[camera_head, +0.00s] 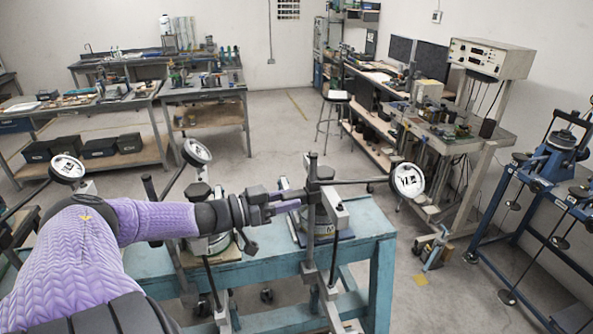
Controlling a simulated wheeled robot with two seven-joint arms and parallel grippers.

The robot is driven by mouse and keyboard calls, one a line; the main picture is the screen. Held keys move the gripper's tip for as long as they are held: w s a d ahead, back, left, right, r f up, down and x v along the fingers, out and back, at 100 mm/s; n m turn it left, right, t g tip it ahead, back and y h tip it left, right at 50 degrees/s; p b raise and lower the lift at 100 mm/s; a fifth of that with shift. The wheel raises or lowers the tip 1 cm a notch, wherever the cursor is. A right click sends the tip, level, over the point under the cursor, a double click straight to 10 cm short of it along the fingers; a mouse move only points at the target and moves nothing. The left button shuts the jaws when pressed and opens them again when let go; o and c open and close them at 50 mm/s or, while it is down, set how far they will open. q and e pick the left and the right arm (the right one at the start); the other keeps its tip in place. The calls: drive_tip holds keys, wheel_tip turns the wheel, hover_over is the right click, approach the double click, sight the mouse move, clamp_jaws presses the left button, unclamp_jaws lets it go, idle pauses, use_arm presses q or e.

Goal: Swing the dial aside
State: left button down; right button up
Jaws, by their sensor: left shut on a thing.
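A round white dial (408,180) sits at the right end of a thin dark horizontal arm. The arm runs out from an upright dark post (312,172) on the blue bench. My left gripper (290,201) reaches in from the left and is shut on a part at the left side of this post. The fingers hide the exact part held. The dial hangs out past the bench's right edge, clear of the gripper. My right gripper is not in view.
Two more round dials, one at the left (67,168) and one in the middle (196,152), stand on similar arms near my arm. The blue bench (362,245) carries the frames. A blue rack (545,165) stands at right. Open floor (280,130) lies behind the bench.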

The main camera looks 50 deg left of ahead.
sight(287, 194)
use_arm(q)
drive_tip(key=shift+r, duration=0.1)
drive_tip(key=shift+c, duration=2)
unclamp_jaws()
drive_tip(key=shift+w, duration=0.15)
wheel_tip(287, 194, up, 10)
drive_tip(key=p, duration=0.8)
